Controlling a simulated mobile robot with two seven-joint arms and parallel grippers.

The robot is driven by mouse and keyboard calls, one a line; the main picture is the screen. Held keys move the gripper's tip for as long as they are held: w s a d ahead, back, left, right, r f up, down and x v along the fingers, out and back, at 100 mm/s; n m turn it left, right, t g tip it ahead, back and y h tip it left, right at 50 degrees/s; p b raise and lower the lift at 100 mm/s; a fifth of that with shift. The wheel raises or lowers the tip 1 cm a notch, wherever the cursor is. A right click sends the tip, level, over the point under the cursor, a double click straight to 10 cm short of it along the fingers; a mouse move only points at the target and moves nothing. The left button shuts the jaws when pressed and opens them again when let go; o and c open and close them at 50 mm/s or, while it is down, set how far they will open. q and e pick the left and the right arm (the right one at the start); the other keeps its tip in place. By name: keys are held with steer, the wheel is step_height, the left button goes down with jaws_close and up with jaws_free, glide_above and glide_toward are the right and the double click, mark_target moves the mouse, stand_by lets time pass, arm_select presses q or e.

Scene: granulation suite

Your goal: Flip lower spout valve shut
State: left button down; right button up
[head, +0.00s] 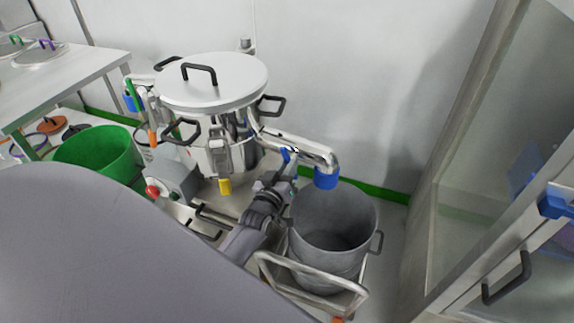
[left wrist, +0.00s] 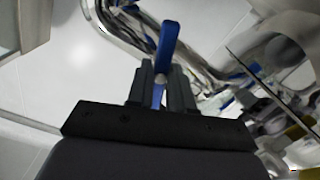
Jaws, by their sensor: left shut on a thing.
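The lower spout (head: 300,146) is a shiny metal pipe that runs right from the lidded steel vessel (head: 212,82) and bends down to a blue end piece (head: 326,178). The blue valve handle (head: 286,155) sits at the pipe, partly covered by my left gripper (head: 289,160) in the head view. In the left wrist view the blue handle (left wrist: 168,45) stands between the two fingers of my left gripper (left wrist: 166,75), which is shut on it. The pipe (left wrist: 135,38) passes behind the handle there. My right gripper is not in view.
A grey bucket (head: 334,222) stands open under the spout, in a metal-framed cart (head: 310,275). A glass-panelled door (head: 490,140) stands at the right.

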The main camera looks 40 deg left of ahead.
arm_select(q)
steer(key=shift+m, duration=2)
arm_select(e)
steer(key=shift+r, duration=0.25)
arm_select(q)
steer(key=c, duration=1)
jaws_free()
steer(key=shift+s, duration=0.15)
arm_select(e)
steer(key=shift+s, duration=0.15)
